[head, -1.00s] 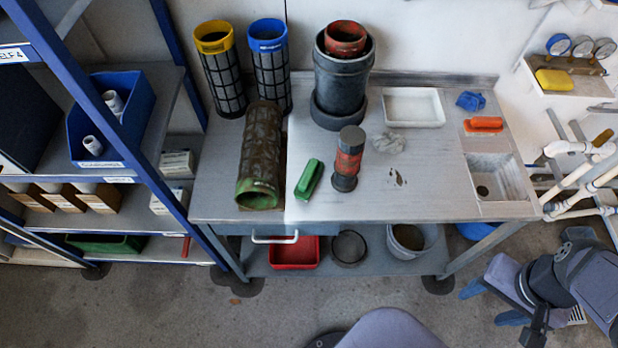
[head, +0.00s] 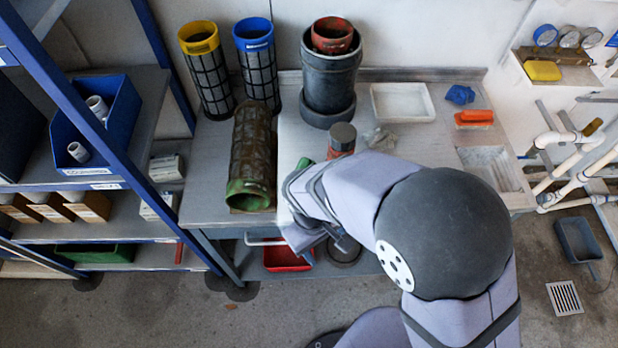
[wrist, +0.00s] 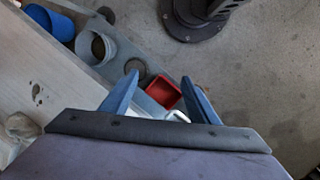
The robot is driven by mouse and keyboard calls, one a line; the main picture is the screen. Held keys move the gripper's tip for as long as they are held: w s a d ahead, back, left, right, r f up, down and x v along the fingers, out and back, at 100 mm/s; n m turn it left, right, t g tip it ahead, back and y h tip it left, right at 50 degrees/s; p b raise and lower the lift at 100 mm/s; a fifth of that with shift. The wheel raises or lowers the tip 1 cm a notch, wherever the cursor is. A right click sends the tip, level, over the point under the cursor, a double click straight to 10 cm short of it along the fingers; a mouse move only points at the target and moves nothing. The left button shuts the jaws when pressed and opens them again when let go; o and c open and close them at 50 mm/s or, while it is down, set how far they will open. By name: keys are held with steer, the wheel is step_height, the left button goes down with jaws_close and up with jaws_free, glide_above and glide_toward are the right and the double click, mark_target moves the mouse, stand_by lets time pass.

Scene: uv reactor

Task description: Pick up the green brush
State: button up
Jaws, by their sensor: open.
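The green brush (head: 303,163) lies on the workbench to the right of the big green-rimmed mesh cylinder in the head view. Only a small part of it shows, as my arm hides the rest. My gripper is at the bench's front edge in the head view, below the brush in the picture, and partly hidden by my own wrist. In the wrist view my gripper (wrist: 160,88) has its two blue fingers spread apart with nothing between them. They point toward the floor and lower shelf. The brush does not show in the wrist view.
The brown mesh cylinder (head: 252,160) lies left of the brush. A red and black cylinder (head: 342,138) stands to its right, partly hidden. A red tray (wrist: 163,92) is on the lower shelf. A white tray (head: 402,103) is at the bench's back. The blue-framed shelf is left.

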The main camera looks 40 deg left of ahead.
steer(key=w+a+r+m+t+y, duration=0.1)
steer(key=w+a+r+m, duration=0.1)
steer(key=a, duration=0.3)
steer(key=w+a+r+m+t+y, duration=0.1)
steer(key=w+a+r+m, duration=0.1)
steer(key=a, duration=0.3)
steer(key=w+a+r+m+t+y, duration=0.1)
steer(key=w+a+r+m, duration=0.1)
steer(key=a, duration=0.4)
steer(key=shift+w+r+y, duration=0.25)
steer(key=shift+w+y, duration=0.15)
steer(key=shift+w, duration=0.2)
steer(key=m, duration=0.2)
steer(key=shift+w+m, duration=0.15)
steer(key=shift+m, duration=1.25)
steer(key=shift+p+x, duration=1.6)
steer(key=shift+x, duration=2.05)
steer(key=shift+w+a+r, duration=0.1)
steer(key=shift+w, duration=0.05)
